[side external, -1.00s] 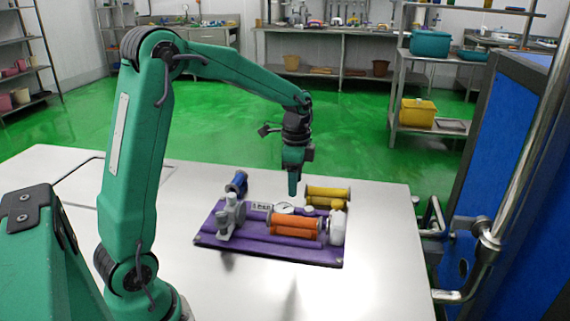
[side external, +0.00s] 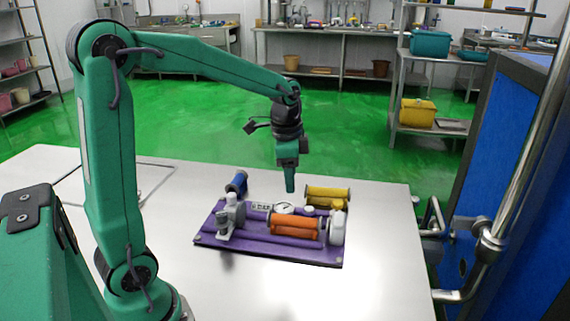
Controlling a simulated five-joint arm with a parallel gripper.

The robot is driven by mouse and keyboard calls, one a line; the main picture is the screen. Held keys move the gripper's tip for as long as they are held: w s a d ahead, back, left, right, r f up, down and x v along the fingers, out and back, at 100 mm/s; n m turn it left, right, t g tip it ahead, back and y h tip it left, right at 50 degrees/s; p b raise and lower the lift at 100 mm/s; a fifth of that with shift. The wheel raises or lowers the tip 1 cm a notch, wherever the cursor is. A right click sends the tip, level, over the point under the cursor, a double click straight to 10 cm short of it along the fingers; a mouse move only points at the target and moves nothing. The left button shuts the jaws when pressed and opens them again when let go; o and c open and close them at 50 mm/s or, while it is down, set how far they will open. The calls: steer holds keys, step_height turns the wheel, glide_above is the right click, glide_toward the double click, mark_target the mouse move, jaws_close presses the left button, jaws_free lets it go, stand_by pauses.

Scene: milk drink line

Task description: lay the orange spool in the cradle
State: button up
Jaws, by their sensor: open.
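The orange spool (side external: 294,224) lies on its side on the purple board (side external: 215,240), toward the board's right half. It lies between the grey fitting (side external: 231,212) at the left and the pale round fitting (side external: 338,228) at the right. The cradle is not clearly distinguishable under or around the spool. My gripper (side external: 290,184) points down above the back of the board, behind and above the spool, apart from it. It is open and holds nothing; its fingers overlap from this side.
A blue spool (side external: 237,183) lies behind the board at the left. A yellow spool (side external: 327,194) lies behind it at the right. A round gauge (side external: 284,208) sits at the board's back. The front of the table (side external: 240,295) is clear.

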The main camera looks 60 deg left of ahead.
steer(key=s+d+r+n+t, duration=0.2)
steer(key=s+d+n, duration=0.1)
steer(key=s, duration=0.5)
steer(key=s+d+r+n+t, duration=0.2)
steer(key=s+d+n, duration=0.2)
steer(key=s, duration=0.3)
steer(key=shift+s+d+r, duration=0.2)
steer(key=shift+s+r, duration=0.05)
steer(key=shift+s, duration=0.15)
